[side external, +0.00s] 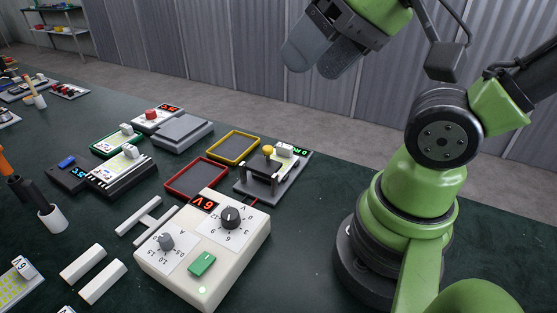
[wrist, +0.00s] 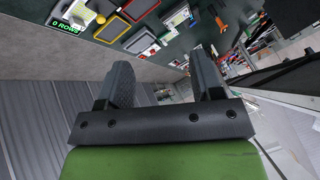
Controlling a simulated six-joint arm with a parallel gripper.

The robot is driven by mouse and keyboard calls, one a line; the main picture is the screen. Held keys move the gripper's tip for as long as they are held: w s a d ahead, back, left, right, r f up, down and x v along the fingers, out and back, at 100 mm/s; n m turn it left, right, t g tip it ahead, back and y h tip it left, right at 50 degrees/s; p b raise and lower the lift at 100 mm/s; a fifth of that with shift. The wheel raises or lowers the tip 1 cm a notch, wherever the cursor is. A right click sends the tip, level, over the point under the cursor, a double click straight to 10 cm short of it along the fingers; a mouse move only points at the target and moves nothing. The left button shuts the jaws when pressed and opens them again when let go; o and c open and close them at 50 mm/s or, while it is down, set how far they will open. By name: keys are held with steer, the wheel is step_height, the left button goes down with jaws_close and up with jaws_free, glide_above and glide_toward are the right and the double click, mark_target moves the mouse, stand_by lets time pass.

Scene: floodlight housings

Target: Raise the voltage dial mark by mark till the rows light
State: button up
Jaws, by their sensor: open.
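The white power supply box (side external: 178,275) stands at the front of the dark green bench in the side view. It has a black voltage dial (side external: 230,217), a smaller grey dial (side external: 165,241) and a green switch (side external: 202,263). Its red display (side external: 204,202) appears upside down and seems to read 6V. Behind it is a test fixture (side external: 272,175) with a yellow-knobbed lever and a green display. That display (wrist: 65,27) reads "0 ROWS" in the wrist view. My gripper (side external: 314,65) is raised high behind the bench, open and empty; its fingers (wrist: 162,72) are apart in the wrist view.
A red-edged tray (side external: 168,188) and a yellow-edged tray (side external: 256,152) lie beside the fixture. Grey blocks (side external: 185,132), housings (side external: 120,170) and white bars (side external: 103,283) sit to the left. A cup (side external: 53,218) holds a tool. The air above the box is clear.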

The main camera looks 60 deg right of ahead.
steer(key=n+g+h, duration=0.2)
steer(key=n+g, duration=0.5)
steer(key=n, duration=0.9)
glide_above(231, 214)
steer(key=f, duration=1.6)
steer(key=shift+s+a+f, duration=0.15)
steer(key=shift+s+a, duration=0.05)
steer(key=f, duration=0.9)
steer(key=shift+w+d+f, duration=0.15)
steer(key=shift+w+f, duration=0.05)
steer(key=c, duration=0.9)
